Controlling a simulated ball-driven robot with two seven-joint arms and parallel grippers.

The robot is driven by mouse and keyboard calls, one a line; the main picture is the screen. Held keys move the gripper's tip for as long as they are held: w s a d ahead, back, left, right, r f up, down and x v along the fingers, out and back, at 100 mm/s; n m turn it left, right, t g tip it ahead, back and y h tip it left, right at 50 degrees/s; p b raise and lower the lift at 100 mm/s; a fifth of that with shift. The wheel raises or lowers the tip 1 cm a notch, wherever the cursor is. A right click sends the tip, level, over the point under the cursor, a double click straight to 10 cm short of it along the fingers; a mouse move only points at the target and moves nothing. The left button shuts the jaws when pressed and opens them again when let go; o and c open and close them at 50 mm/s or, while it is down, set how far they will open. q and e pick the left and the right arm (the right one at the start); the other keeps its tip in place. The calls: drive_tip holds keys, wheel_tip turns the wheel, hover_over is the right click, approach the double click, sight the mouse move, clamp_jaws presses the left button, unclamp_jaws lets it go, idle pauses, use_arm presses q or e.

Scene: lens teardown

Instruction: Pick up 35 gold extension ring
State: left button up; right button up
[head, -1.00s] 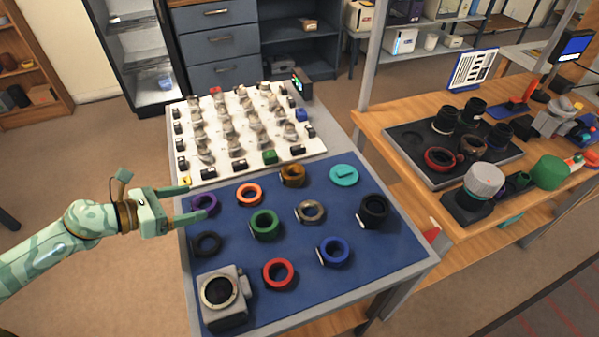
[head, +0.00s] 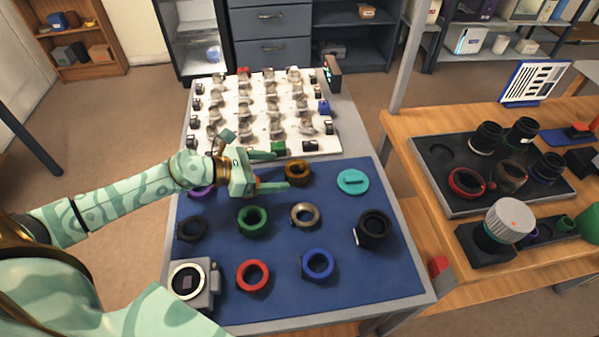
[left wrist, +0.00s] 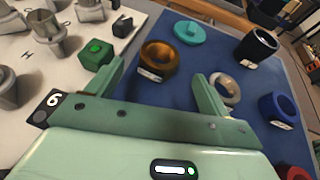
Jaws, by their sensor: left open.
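The gold-brown extension ring (head: 298,174) lies on the blue mat (head: 340,215) near its back edge. It has a small white label, seen in the left wrist view (left wrist: 158,57), too small to read. My left gripper (head: 281,170) is open and empty, just left of the ring with its fingers pointing at it. In the left wrist view the ring shows beyond and between the two fingertips (left wrist: 160,72). I cannot tell the height of the fingers over the mat. My right gripper is not in view.
A silver ring (head: 305,215), green ring (head: 252,221) and teal disc (head: 352,181) lie nearby. A white board (head: 230,148) with several small parts is behind. My left gripper mostly hides an orange ring. A black lens part (head: 374,228) stands at the right.

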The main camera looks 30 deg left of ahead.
sight(299, 167)
use_arm(q)
drive_tip(key=shift+x, duration=1.1)
drive_tip(key=x, duration=0.5)
drive_tip(key=shift+w+d+r+b, duration=0.2)
drive_tip(key=shift+w+r+b, duration=0.1)
drive_tip(key=shift+w+b, duration=0.05)
drive_tip(key=c, duration=1.1)
drive_tip(key=shift+r, duration=0.1)
